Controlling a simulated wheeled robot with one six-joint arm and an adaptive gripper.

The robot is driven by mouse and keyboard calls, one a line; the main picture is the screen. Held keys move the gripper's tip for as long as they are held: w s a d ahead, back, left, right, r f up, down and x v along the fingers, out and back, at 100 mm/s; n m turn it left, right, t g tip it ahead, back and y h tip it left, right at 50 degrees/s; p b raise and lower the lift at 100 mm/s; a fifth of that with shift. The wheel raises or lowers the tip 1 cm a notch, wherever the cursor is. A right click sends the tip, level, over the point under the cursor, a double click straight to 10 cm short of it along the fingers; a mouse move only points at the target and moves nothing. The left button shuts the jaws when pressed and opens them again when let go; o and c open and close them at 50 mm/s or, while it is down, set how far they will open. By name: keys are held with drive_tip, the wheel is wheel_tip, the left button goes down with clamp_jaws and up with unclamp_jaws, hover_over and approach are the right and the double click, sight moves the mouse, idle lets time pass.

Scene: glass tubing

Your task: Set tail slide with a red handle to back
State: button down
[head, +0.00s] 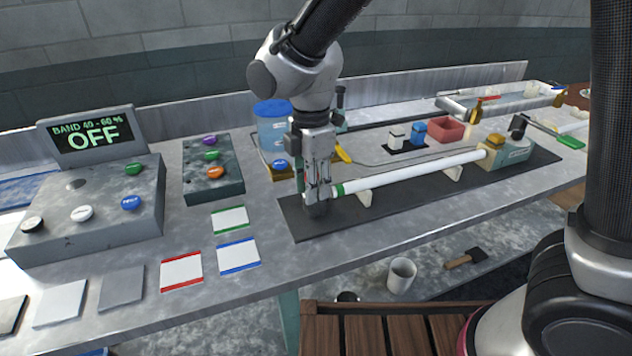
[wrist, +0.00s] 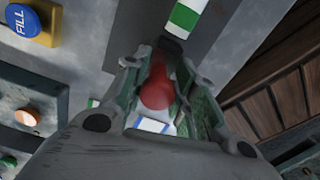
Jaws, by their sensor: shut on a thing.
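My gripper (head: 318,190) points down at the left end of the glass tubing rig, over the dark mat. In the wrist view, a red handle (wrist: 157,92) sits between the two fingers of my gripper (wrist: 160,100), which are closed on it. In the head view the handle is hidden behind the fingers. The tail slide itself is mostly hidden; a dark piece (wrist: 178,40) shows just beyond the handle. A white tube (head: 415,174) with a green band at its left end runs right from beside the gripper to a pale green block (head: 508,152).
A display reading OFF (head: 92,137) tops a grey button box (head: 90,212) at left. A smaller button box (head: 213,168) and a blue container (head: 272,125) stand near my gripper. Coloured-edge cards (head: 181,271) lie in front. A red box (head: 446,130) stands behind the tube.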

drive_tip(key=a, duration=0.2)
drive_tip(key=shift+s+a+r, duration=0.1)
drive_tip(key=shift+s+a, duration=0.2)
drive_tip(key=c, duration=1.4)
unclamp_jaws()
drive_tip(key=shift+w, duration=0.1)
drive_tip(key=shift+o, duration=0.2)
wheel_tip(320, 180, up, 12)
